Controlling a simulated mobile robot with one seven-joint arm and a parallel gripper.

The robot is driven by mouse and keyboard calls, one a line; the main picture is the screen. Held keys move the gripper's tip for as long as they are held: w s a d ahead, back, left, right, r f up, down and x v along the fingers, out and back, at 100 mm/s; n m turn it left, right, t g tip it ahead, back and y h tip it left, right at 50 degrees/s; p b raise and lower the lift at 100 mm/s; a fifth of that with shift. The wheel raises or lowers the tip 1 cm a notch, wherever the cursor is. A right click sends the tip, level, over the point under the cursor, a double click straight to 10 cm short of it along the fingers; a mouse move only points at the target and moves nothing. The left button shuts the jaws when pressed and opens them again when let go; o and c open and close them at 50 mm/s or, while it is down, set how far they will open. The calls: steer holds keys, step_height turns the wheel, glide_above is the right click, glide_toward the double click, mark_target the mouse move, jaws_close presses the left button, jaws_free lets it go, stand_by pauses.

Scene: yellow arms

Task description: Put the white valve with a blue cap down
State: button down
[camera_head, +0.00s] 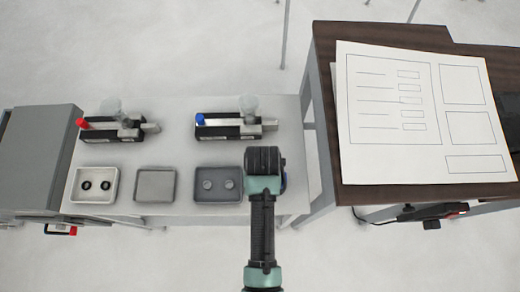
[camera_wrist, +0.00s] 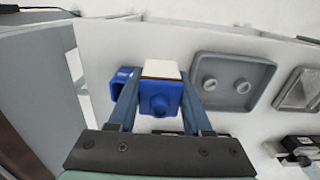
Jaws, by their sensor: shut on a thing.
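In the wrist view, my gripper (camera_wrist: 160,82) is shut on the white valve with a blue cap (camera_wrist: 160,98). The blue cap faces the camera and part of the white body shows beyond it, between the two fingers. I cannot tell whether the valve touches the table. A second blue piece (camera_wrist: 121,84) shows just left of the left finger; I cannot tell what it is. In the head view, my arm's end (camera_head: 265,160) is over the right part of the white table (camera_head: 295,150), right of the dark grey tray. The fingers and valve are mostly hidden there.
The dark grey tray (camera_head: 218,196) holds two grey round parts. Left of it are a grey tray (camera_head: 155,185) and a white tray (camera_head: 78,198) with two black round parts. Behind stand a blue-knobbed fixture (camera_head: 230,126) and a red-knobbed one (camera_head: 112,128). A brown desk (camera_head: 420,195) stands right.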

steer(key=shift+w+f, duration=0.1)
steer(key=shift+f, duration=2.3)
steer(key=shift+f, duration=0.2)
steer(key=shift+c, duration=1.7)
jaws_free()
steer(key=shift+r, duration=0.15)
